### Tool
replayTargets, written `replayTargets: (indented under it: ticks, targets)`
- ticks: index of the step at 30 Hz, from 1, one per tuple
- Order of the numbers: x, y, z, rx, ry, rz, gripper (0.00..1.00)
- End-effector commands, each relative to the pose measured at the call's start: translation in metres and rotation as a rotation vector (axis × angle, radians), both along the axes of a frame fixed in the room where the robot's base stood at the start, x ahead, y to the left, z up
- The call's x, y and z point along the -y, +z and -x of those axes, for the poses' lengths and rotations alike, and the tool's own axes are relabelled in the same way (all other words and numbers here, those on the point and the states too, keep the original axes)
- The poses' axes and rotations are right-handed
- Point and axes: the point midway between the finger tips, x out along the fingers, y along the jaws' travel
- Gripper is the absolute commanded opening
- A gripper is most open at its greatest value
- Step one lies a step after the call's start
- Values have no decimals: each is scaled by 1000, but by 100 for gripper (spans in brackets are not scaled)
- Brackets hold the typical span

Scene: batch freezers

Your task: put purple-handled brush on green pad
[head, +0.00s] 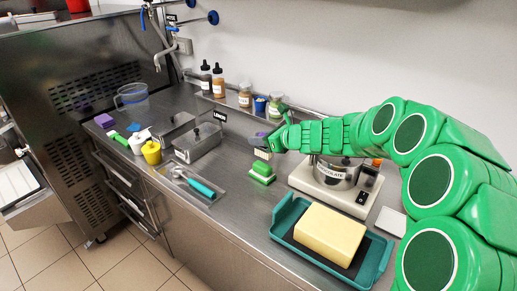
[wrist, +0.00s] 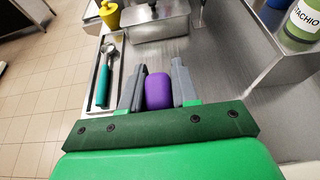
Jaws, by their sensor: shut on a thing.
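My gripper (head: 270,140) is shut on the purple-handled brush, whose pale bristle block (head: 262,154) points down in the head view. In the wrist view the purple handle (wrist: 158,90) sits between the two grey fingers (wrist: 158,88). The green pad (head: 262,173) lies on the steel counter directly below the brush. The brush appears upright just above the pad; I cannot tell whether they touch. The pad is hidden in the wrist view.
A tray with a teal-handled scoop (head: 200,187) lies to the left. A scale with a steel pot (head: 338,172) stands to the right, and a teal tray with a yellow block (head: 330,234) is in front. A steel container (head: 198,142) and bottles stand behind.

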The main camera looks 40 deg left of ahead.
Motion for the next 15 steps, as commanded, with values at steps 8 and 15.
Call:
replayTargets:
  ticks: [8,15]
  targets:
    - [-10,-15,-8,-1,1,0,0]
    - [-15,-25,-12,-2,0,1,0]
